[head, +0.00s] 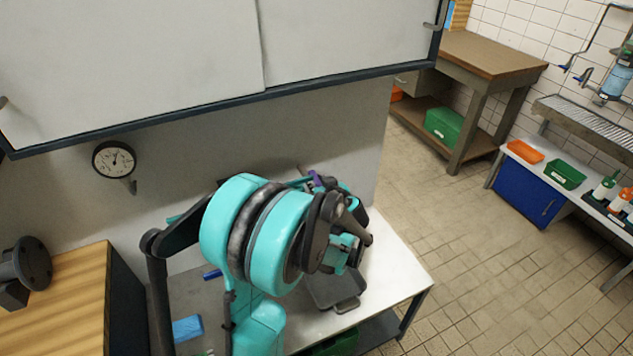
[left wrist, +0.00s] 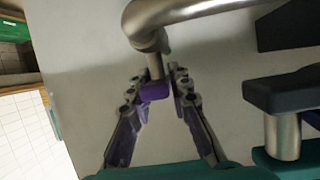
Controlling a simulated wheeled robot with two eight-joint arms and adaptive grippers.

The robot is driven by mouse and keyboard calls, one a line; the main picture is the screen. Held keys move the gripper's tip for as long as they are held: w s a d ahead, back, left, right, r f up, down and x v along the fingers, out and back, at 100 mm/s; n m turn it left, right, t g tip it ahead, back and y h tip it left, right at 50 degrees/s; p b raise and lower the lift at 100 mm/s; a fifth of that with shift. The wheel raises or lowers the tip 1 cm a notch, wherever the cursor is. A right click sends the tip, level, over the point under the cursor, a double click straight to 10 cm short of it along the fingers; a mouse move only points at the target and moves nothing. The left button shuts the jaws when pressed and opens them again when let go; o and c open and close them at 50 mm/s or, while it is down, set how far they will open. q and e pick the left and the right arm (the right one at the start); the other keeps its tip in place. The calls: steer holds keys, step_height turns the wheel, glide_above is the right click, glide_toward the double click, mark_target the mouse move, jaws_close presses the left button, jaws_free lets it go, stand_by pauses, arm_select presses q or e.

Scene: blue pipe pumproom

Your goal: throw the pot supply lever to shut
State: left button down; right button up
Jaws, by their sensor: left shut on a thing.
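The pot supply lever seems to be the purple-ended piece (left wrist: 155,91) on a short steel stem in the left wrist view. The stem hangs below a bent steel pipe (left wrist: 190,14) in front of a pale wall. My left gripper (left wrist: 160,84) has its two fingers converged on the purple end, shut on it. In the head view my teal arm covers most of this spot. Only a little purple shows there behind the arm, beside the grey wall. The lever's full shape and angle are hidden. My right gripper is in neither view.
A dark block on a steel stem (left wrist: 283,135) stands right of the fingers. The head view shows a gauge (head: 114,159) on the wall, an overhanging cabinet (head: 330,40), and a white table (head: 398,270) with a blue block (head: 187,327). Open tiled floor (head: 490,265) lies right.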

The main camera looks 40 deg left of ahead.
arm_select(q)
steer(key=shift+m+h, duration=0.3)
steer(key=c, duration=1.4)
jaws_free()
steer(key=shift+t, duration=0.3)
steer(key=v, duration=1.2)
steer(key=shift+f, duration=0.1)
